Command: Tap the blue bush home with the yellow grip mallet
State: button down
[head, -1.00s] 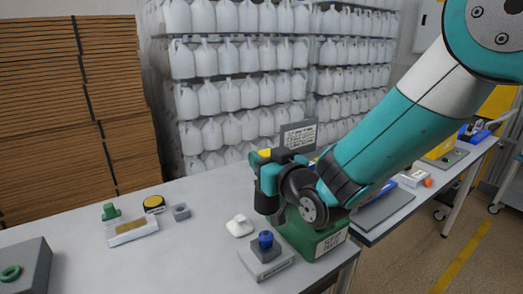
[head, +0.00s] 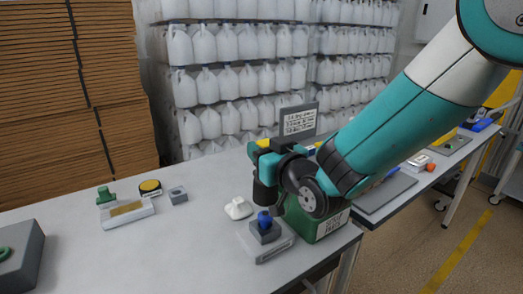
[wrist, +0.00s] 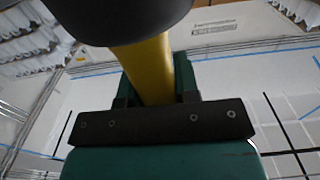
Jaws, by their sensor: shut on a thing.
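My gripper (head: 268,157) is shut on the yellow grip (wrist: 148,68) of the mallet. The grip stands between the two fingers in the wrist view, and the dark round mallet head (wrist: 110,18) fills the top of that view. In the head view the black mallet head (head: 265,192) hangs just above the blue bush (head: 264,217). A small gap or light contact between them cannot be told apart. The blue bush stands upright in a dark grey block (head: 265,234) on a light grey base (head: 270,250). Part of the bush still shows above the block.
A green labelled box (head: 325,226) stands close right of the base. A white piece (head: 238,208) lies just to the left. A grey block (head: 178,195), a yellow-topped disc (head: 150,188) and a tray (head: 127,213) stand further left. The table's front middle is clear.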

jog(key=shift+f+b, duration=0.3)
jog(key=shift+b, duration=0.1)
dwell(0.4)
notch_tip(320, 180, down, 4)
jog(key=b, duration=0.5)
jog(key=shift+f, duration=0.25)
jog(key=shift+r, duration=0.1)
jog(key=shift+r+p, duration=0.15)
jog(key=shift+p, duration=0.15)
jog(key=shift+r+p, duration=0.75)
jog(key=shift+r, duration=0.95)
jog(key=shift+f, duration=0.1)
